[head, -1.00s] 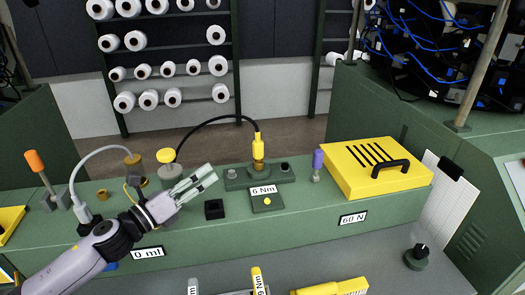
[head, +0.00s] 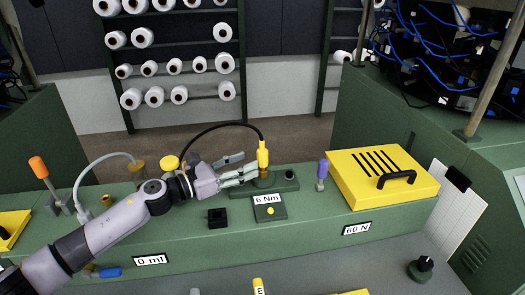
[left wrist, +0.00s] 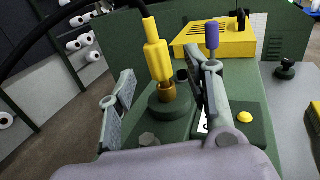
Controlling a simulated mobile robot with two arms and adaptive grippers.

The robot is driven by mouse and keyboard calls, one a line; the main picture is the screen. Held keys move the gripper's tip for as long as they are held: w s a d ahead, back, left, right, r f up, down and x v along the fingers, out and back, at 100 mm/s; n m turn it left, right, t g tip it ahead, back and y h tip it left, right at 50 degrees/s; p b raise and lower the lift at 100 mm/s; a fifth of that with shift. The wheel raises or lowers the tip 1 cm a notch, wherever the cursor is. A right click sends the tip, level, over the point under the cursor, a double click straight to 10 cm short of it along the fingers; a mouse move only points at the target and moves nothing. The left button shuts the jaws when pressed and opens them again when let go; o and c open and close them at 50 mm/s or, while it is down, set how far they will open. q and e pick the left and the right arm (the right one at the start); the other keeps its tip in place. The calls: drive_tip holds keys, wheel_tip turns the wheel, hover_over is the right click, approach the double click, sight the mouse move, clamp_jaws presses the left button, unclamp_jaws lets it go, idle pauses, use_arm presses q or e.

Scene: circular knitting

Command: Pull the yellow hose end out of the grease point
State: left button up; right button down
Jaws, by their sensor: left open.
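The yellow hose end (head: 263,154) stands upright on the brass grease point (head: 263,172), with a black hose curving from its top to the left. The left wrist view shows the hose end (left wrist: 157,58) in the brass grease point (left wrist: 168,91) on a round green base. My left gripper (head: 254,173) is open, and its fingertips are close to the hose end at its left in the head view. In the left wrist view the hose end stands between the two open fingers (left wrist: 160,85); I cannot tell whether either touches it. My right gripper is not in view.
A purple-topped lever (head: 322,172) and a yellow box with a black handle (head: 380,180) stand at the right. The 6 Nm plate (head: 270,212) and a black square socket (head: 217,218) are in front. A yellow-capped pot (head: 169,163) is behind my left arm.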

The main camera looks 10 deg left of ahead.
sight(258, 159)
use_arm(q)
drive_tip(key=shift+x, duration=0.8)
drive_tip(key=p+x, duration=0.2)
drive_tip(key=x, duration=0.2)
drive_tip(key=shift+w+d+f, duration=0.15)
drive_tip(key=shift+w, duration=0.2)
drive_tip(key=shift+w+d+f, duration=0.1)
drive_tip(key=shift+w+d, duration=0.05)
drive_tip(key=shift+d, duration=0.05)
drive_tip(key=shift+a, duration=0.1)
drive_tip(key=shift+c, duration=0.2)
clamp_jaws()
